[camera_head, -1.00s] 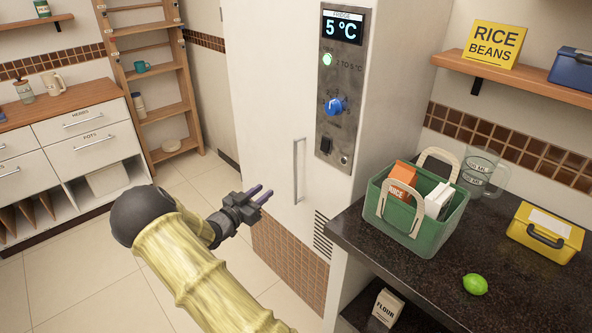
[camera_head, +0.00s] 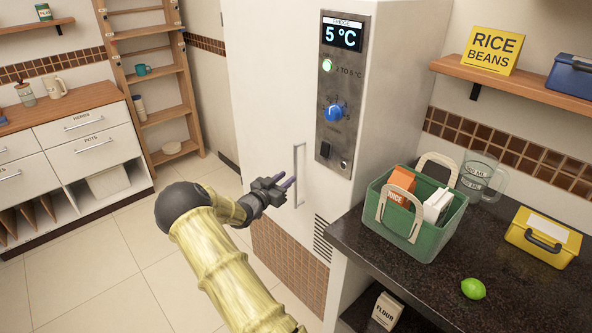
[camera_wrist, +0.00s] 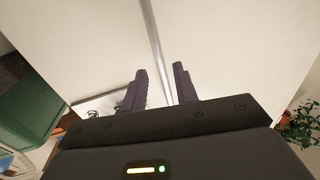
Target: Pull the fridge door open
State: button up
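The fridge is a tall white cabinet, and its white door (camera_head: 268,100) is shut. A vertical metal bar handle (camera_head: 299,174) is on the door, left of the control panel. My gripper (camera_head: 288,182) is right at the handle in the head view, fingers pointing to it. In the wrist view the handle (camera_wrist: 154,40) runs between the two dark, parted fingers of my gripper (camera_wrist: 160,85). The fingers are open, with a gap on both sides of the bar. Whether the bar is fully between the fingertips in depth is hard to tell.
The panel (camera_head: 341,95) reads 5 °C and has a blue knob. A dark counter (camera_head: 400,285) at the right holds a green basket (camera_head: 428,233), a lime (camera_head: 473,288) and a yellow box (camera_head: 543,236). The tiled floor (camera_head: 130,250) left of the fridge is clear.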

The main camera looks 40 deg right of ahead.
aim_at(295, 170)
jog(key=x, duration=0.6)
grip_shut()
